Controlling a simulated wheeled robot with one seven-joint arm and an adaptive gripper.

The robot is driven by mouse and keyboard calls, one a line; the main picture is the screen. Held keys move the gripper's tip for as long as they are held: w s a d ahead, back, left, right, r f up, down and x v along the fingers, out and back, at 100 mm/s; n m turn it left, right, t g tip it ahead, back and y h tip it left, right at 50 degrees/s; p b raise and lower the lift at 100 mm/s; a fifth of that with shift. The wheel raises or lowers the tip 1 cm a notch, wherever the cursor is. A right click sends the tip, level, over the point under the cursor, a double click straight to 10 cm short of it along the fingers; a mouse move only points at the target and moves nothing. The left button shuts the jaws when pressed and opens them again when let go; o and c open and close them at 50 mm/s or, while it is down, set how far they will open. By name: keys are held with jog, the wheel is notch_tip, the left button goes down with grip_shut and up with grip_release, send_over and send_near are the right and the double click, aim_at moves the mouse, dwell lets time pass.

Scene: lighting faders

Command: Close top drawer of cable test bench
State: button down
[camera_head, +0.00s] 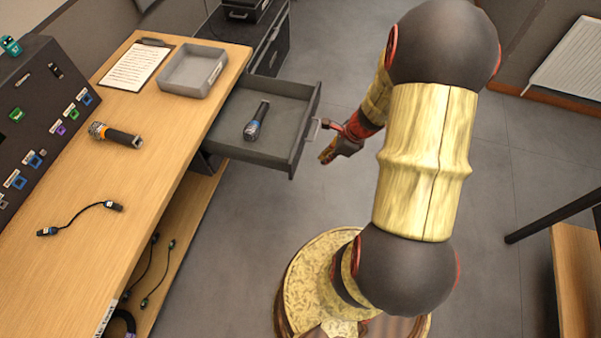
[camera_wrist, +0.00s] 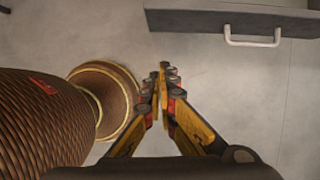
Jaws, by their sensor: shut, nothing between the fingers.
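The top drawer (camera_head: 272,143) of the cable test bench (camera_head: 175,105) is pulled out to the right in the head view. It is a grey tray with a dark flashlight-like tool (camera_head: 256,120) lying inside. Its front carries a light handle (camera_head: 314,130), which also shows at the top right of the wrist view (camera_wrist: 252,43). My gripper (camera_head: 326,158) is just right of the drawer front, close to the handle. In the wrist view my gripper (camera_wrist: 164,68) is shut and empty, its fingertips below and left of the handle, apart from it.
On the bench top are a grey tray (camera_head: 192,70), a clipboard (camera_head: 136,65), an orange-and-black tool (camera_head: 115,134) and a short cable (camera_head: 80,218). A wooden bench (camera_head: 577,275) stands at the right. The grey floor (camera_head: 510,175) between is clear.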

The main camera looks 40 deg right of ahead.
aim_at(212, 144)
jog(key=w+a+f+b, duration=0.4)
jog(key=w+f+b, duration=0.2)
jog(key=f, duration=0.3)
jog(key=shift+a+f+m, duration=0.15)
jog(key=shift+a+m, duration=0.15)
jog(key=shift+w, duration=0.15)
jog(key=w+a+p, duration=0.5)
jog(key=w+a, duration=0.2)
jog(key=w, duration=0.2)
jog(key=w+a+p, duration=0.4)
jog(key=w+a, duration=0.3)
jog(key=w, duration=0.2)
jog(key=w+a+p, duration=0.5)
jog(key=w+a, duration=0.3)
jog(key=w, duration=0.2)
jog(key=shift+p, duration=0.35)
jog(key=shift+w, duration=0.1)
jog(key=shift+d, duration=0.1)
